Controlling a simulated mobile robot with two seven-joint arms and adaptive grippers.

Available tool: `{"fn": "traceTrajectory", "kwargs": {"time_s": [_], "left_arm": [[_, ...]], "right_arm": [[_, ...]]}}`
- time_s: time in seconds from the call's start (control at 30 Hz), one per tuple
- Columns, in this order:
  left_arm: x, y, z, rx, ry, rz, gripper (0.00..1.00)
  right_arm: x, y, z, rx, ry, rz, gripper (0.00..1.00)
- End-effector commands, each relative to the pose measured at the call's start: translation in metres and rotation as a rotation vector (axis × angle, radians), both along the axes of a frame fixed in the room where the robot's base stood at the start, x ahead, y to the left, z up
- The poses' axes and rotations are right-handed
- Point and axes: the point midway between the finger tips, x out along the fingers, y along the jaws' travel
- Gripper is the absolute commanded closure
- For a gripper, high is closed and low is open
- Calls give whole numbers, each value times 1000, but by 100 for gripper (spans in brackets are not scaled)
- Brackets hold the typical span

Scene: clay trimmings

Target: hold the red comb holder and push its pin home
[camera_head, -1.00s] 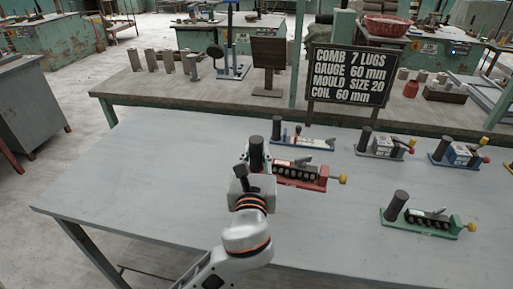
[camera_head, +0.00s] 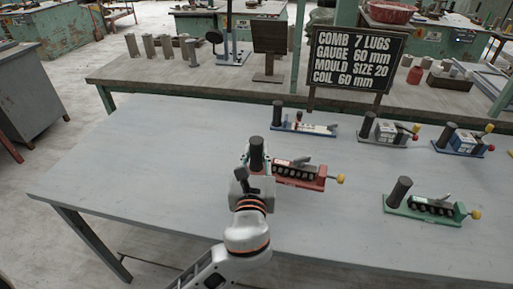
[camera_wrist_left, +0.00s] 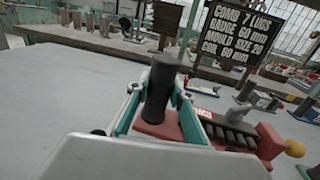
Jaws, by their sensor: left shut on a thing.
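The red comb holder (camera_head: 305,182) lies on the grey table, with a dark upright post at its left end, a row of dark lugs, a grey lever and a yellow-knobbed pin (camera_head: 340,178) at its right end. My left gripper (camera_head: 256,162) is shut on the dark post. In the left wrist view the post (camera_wrist_left: 159,90) stands between the two green-edged fingers (camera_wrist_left: 160,100), and the red holder (camera_wrist_left: 267,141) stretches right to the yellow knob (camera_wrist_left: 295,148). I cannot tell how deep the pin sits. My right gripper is in neither view.
A green holder (camera_head: 425,211) lies to the right. Two blue holders (camera_head: 300,127) (camera_head: 463,148) and a grey one (camera_head: 388,137) lie farther back. A lettered black sign (camera_head: 355,60) stands behind them. The table's left part (camera_head: 130,160) is clear.

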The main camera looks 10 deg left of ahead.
Motion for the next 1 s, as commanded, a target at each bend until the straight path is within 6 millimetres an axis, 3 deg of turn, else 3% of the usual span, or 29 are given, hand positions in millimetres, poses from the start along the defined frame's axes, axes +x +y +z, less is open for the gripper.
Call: {"fn": "traceTrajectory", "kwargs": {"time_s": [1.0], "left_arm": [[0, 0, -46, -3, -2, 0, 100]], "right_arm": [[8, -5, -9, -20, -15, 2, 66]]}}
